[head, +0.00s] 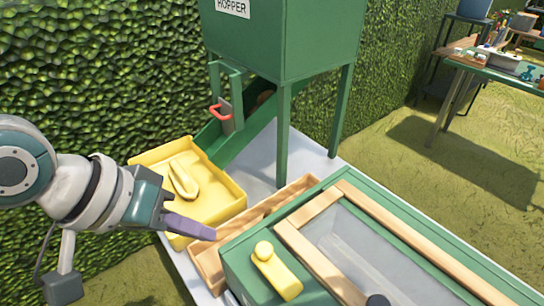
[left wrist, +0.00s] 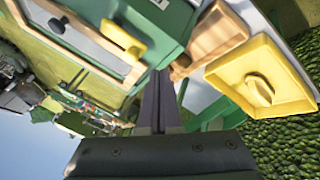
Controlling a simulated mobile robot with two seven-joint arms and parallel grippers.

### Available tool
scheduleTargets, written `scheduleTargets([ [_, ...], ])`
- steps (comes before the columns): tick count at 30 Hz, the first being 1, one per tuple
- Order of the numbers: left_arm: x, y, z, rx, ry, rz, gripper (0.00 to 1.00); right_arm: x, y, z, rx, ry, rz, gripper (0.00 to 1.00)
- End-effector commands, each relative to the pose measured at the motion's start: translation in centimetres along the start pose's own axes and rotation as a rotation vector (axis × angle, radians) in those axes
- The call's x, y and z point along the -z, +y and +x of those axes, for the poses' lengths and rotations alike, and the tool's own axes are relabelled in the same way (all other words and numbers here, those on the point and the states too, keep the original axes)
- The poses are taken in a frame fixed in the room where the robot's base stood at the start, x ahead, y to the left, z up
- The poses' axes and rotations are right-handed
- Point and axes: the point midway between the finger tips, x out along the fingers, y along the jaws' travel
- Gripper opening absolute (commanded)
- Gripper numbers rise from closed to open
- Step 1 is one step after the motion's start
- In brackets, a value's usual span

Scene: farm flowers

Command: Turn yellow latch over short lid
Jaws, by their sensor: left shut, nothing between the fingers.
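The yellow latch (head: 277,275) lies on the green end of a box, with a round knob at its far end. It runs roughly along the short side of the wood-framed lid (head: 308,257) and appears beside the frame, not across it. The latch (left wrist: 122,40) and the lid frame (left wrist: 98,57) also show in the left wrist view. My left gripper (head: 212,235) is shut and empty, left of the latch and apart from it, near the wooden tray. Its closed fingers (left wrist: 161,75) point toward the box in the left wrist view. My right gripper is not in view.
A wooden tray (head: 206,268) stands against the box's left side. A yellow bin (head: 222,199) with a yellow object inside sits behind my gripper. The green hopper (head: 283,40) stands on legs at the back. A hedge (head: 90,70) closes the left side.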

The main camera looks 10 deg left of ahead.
Motion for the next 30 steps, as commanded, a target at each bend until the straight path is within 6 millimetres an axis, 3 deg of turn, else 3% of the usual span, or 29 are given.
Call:
scheduleTargets([
  [4,0.0,0.0,3.2,-0.001,0.000,-0.002,0.00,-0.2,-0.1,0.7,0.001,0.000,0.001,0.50],
  [10,-0.2,2.5,4.5,-0.001,0.001,0.000,0.00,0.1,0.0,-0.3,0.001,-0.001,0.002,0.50],
  [30,-0.4,3.1,5.1,-0.002,-0.002,0.007,0.00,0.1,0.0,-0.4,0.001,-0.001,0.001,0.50],
])
